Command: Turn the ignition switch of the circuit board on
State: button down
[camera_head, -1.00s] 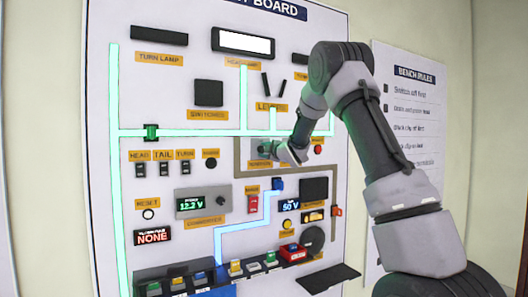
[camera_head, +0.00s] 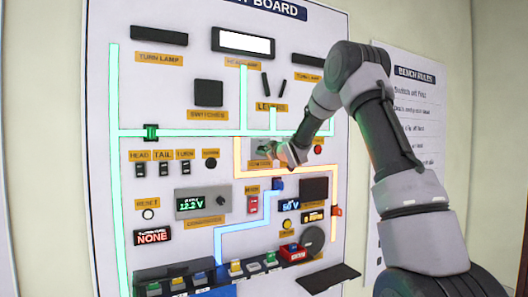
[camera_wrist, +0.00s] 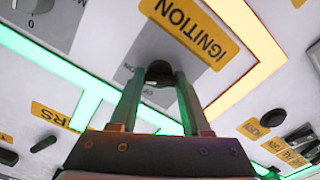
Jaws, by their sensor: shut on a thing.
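The circuit board (camera_head: 215,95) stands upright against the wall. The ignition switch (camera_wrist: 159,72) is a dark knob on a grey plate under the yellow IGNITION label (camera_wrist: 190,27) in the wrist view. My gripper (camera_wrist: 159,80) is at the knob, with one finger on each side of it, shut on it. In the head view my gripper (camera_head: 285,154) covers most of the switch, and part of the ignition label (camera_head: 261,163) shows beside it. The wire path (camera_head: 238,160) around the ignition switch glows orange.
Head, tail and turn switches (camera_head: 163,169) are to the left of the ignition. A ledge with several coloured blocks (camera_head: 235,268) runs along the bottom. A bench rules poster (camera_head: 408,135) hangs at the right.

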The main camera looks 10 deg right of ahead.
jog(key=shift+f, duration=0.1)
dwell(0.4)
jog(key=shift+c, duration=2.2)
grip_release()
jog(key=shift+s, duration=0.1)
jog(key=v, duration=1)
jog(key=shift+s+d, duration=0.15)
jog(key=shift+s, duration=0.15)
jog(key=s+d+m+g+h, duration=0.2)
jog(key=s+m, duration=0.2)
jog(key=s, duration=0.5)
jog(key=s+d+r+m+g+h, duration=0.1)
jog(key=s+d+m+g+h, duration=0.15)
jog(key=s, duration=0.75)
jog(key=s+d+m+g+h, duration=0.1)
jog(key=s+m+g, duration=0.1)
jog(key=s+m, duration=0.5)
jog(key=s+a+f+g+y, duration=0.1)
jog(key=s+f+g, duration=0.1)
jog(key=s, duration=0.6)
jog(key=s+a+f+g+y, duration=0.1)
jog(key=s+a+f, duration=0.1)
jog(key=s, duration=0.7)
jog(key=shift+g, duration=0.35)
